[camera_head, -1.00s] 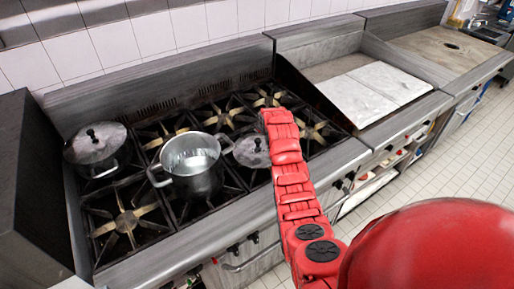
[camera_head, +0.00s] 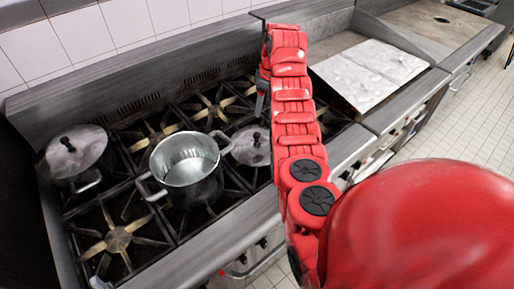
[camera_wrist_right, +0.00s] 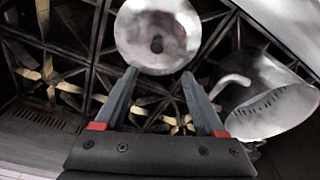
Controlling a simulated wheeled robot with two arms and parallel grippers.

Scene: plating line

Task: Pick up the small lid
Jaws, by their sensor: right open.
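The small lid (camera_head: 251,147) is a round grey metal lid with a dark knob. It lies on the stove grates just right of the open pot, its right edge close to my right arm in the head view. In the right wrist view the lid (camera_wrist_right: 157,35) shows knob-up, just beyond the fingertips. My right gripper (camera_head: 261,110) points down above the lid, mostly hidden beside my red arm. The right wrist view shows the gripper (camera_wrist_right: 159,73) with its two fingers apart and nothing between them. My left gripper is not in view.
An open steel pot (camera_head: 187,168) with two handles stands left of the lid; it also shows in the right wrist view (camera_wrist_right: 270,100). A lidded pot (camera_head: 77,158) stands at the far left of the stove. The stove's back wall rises behind.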

